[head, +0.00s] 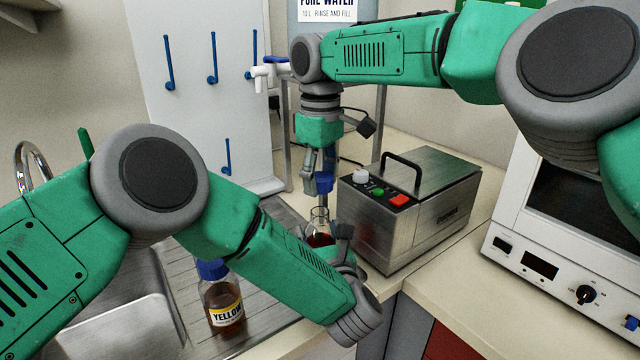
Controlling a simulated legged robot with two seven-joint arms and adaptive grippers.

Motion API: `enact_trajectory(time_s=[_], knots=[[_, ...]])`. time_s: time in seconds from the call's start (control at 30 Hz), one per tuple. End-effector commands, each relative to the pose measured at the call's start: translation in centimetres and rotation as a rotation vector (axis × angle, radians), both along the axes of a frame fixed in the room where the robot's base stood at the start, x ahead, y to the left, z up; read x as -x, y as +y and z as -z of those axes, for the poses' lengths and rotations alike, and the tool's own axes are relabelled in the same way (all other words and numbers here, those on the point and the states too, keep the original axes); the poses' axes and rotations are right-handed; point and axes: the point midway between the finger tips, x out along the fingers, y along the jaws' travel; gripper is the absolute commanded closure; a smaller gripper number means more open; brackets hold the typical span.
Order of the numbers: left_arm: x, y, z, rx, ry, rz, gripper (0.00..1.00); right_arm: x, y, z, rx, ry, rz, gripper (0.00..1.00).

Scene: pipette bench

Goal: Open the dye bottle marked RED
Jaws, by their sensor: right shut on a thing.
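A clear glass bottle (318,226) with dark red liquid stands near the middle, its neck open at the top. Its lower part and any label are hidden behind my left arm. My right gripper (321,178) points down above it, shut on a blue cap (323,184). The cap is apart from the neck, a little above it. My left gripper (344,244) is low, at the bottle's right side. Its fingers are mostly hidden by its own wrist, so I cannot tell whether they grip the bottle.
A bottle labelled YELLOW (222,300) with a blue cap stands on the steel drainboard at left. A steel bath with a handle (410,215) stands close right of the grippers. A white instrument (560,270) is farther right. A pegboard (205,120) is behind.

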Motion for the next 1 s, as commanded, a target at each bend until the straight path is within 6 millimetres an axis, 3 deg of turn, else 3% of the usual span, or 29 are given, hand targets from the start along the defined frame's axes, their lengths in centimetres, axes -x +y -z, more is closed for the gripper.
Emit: enact_trajectory(time_s=[0.47, 1.0], knots=[[0.8, -0.2, 0.0, 0.000, 0.000, 0.001, 0.23, 0.0, 0.0, 0.0, -0.001, -0.001, 0.000, 0.95], [10.3, -2.9, 0.2, 0.000, 0.002, 0.001, 0.23, 0.0, 0.0, 0.0, 0.000, 0.000, 0.000, 0.95]])
